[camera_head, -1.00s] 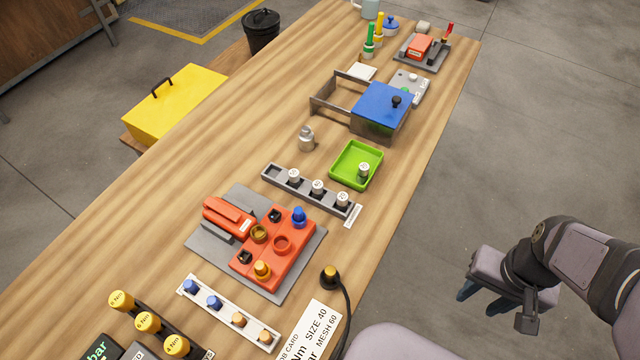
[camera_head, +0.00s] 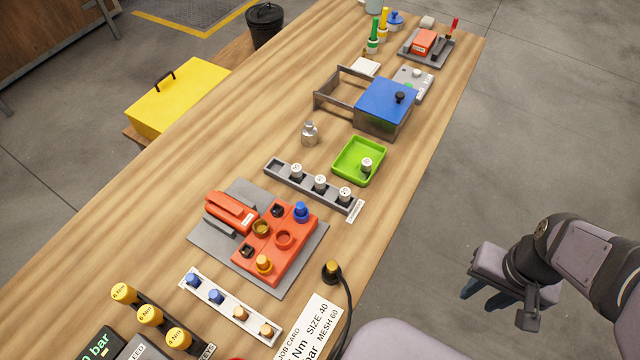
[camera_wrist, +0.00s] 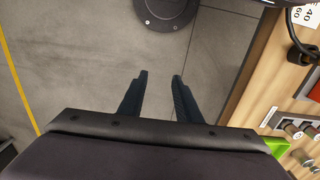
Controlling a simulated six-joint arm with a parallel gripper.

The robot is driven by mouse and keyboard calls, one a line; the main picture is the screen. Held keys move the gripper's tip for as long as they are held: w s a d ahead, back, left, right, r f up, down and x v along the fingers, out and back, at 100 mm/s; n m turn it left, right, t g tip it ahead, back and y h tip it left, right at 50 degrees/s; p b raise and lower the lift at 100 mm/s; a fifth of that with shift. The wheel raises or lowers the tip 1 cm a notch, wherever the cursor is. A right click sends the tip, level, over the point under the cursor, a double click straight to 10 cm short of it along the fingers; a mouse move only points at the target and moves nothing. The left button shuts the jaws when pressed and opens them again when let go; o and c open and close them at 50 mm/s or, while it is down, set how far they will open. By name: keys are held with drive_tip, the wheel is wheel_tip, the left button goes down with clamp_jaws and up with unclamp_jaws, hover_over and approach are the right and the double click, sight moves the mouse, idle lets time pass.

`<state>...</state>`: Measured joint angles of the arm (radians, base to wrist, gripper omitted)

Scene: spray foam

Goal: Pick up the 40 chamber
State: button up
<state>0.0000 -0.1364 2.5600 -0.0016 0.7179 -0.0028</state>
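A white rack (camera_head: 236,308) near the front of the bench holds two blue pieces (camera_head: 216,296) and two tan-orange pieces (camera_head: 240,314). A grey rack (camera_head: 285,180) behind it holds several white pieces with dotted tops (camera_head: 320,183), and its left slot looks empty. No number 40 can be read on any of these pieces, so I cannot tell which is the 40 chamber. My gripper (camera_head: 486,292) hangs beyond the right edge of the bench, over the floor. In the wrist view my gripper (camera_wrist: 160,75) is open and empty, its fingers apart over bare concrete.
A red fixture (camera_head: 283,262) on a grey plate stands between the racks. A green tray (camera_head: 345,168) holds one white piece. A job card (camera_head: 315,322) reads SIZE 40, MESH 60. A cabled orange-tipped connector (camera_head: 331,270) stands near the right edge. Floor around my gripper is clear.

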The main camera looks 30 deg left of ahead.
idle(0.3)
